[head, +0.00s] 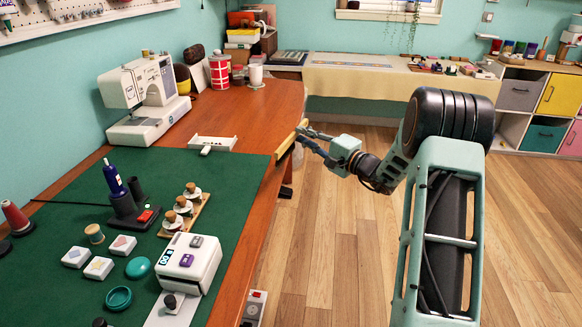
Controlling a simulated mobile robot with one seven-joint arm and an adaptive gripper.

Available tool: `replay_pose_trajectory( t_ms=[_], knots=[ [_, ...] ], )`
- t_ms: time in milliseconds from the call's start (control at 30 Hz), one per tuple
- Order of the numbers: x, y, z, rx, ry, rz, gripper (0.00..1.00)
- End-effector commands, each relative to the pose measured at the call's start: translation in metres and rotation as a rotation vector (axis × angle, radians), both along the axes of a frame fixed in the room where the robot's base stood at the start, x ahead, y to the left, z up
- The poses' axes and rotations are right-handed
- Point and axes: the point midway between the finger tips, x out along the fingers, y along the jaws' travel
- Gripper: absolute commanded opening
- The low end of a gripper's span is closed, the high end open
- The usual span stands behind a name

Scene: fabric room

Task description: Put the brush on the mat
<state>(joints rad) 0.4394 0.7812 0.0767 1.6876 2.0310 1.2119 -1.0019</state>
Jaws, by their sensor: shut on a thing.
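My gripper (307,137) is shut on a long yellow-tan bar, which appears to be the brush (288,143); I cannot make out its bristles. The brush is tilted and shows at the right edge of the table, beside the right far corner of the green mat. I cannot tell whether it touches the table edge. The large green mat (235,180) covers the near part of the brown table (258,110).
A white sewing machine (145,100) stands at the back left. A white T-shaped piece (212,144) lies at the mat's far edge. A row of spools (183,206), a white box (188,263) and several small items stand on the mat. Its far right part is bare.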

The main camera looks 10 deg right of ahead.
Motion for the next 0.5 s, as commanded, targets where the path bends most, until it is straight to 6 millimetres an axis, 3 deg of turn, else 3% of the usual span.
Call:
replay_pose_trajectory(
  t_ms=[33,100,367,500],
  knots=[
    [-0.002,0.007,-0.014,0.001,0.006,0.0,0.0],
    [-0.003,0.014,-0.023,0.001,0.004,-0.001,0.0],
    [-0.005,0.027,-0.037,0.001,0.003,-0.002,0.0],
    [-0.007,0.039,-0.053,0.002,0.005,0.0,0.0]
  ],
)
